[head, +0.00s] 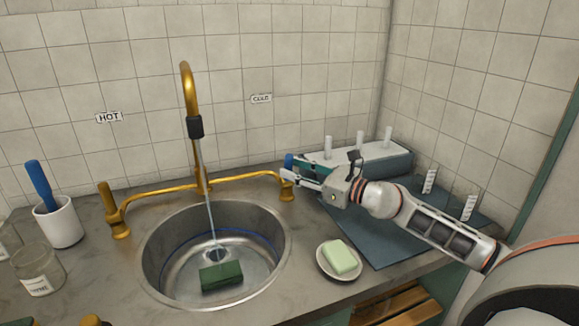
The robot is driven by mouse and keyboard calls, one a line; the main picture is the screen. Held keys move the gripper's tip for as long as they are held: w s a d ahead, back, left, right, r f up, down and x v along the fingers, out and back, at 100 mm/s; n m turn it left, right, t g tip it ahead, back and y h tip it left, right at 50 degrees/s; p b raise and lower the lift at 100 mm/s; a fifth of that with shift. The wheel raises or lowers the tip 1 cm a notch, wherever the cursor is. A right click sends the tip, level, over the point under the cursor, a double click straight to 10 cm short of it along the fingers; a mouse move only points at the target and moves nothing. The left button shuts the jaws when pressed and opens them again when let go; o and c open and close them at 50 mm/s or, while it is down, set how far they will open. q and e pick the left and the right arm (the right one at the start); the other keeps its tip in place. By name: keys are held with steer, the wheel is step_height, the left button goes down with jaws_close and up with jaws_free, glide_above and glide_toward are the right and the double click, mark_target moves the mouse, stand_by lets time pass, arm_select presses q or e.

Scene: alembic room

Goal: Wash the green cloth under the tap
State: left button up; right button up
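The green cloth (221,276) lies as a folded dark green block on the bottom of the round metal sink (160,277). The brass tap (187,84) rises behind the sink, and a thin stream of water (209,205) runs from its dark nozzle to the basin, landing just behind the cloth. My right gripper (293,174) is beside the right-hand brass valve (287,191), under the COLD label. Whether it touches the valve, and how far its fingers are apart, is unclear. My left gripper is out of view.
A soap bar (340,257) on a white dish (324,266) sits right of the sink. A white cup (58,224) with a blue-handled tool (40,185) and a glass jar (38,272) stand left. A rack with white pegs (358,158) stands behind my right arm.

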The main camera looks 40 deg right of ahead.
steer(key=shift+x, duration=1.3)
steer(key=shift+c, duration=0.4)
jaws_close()
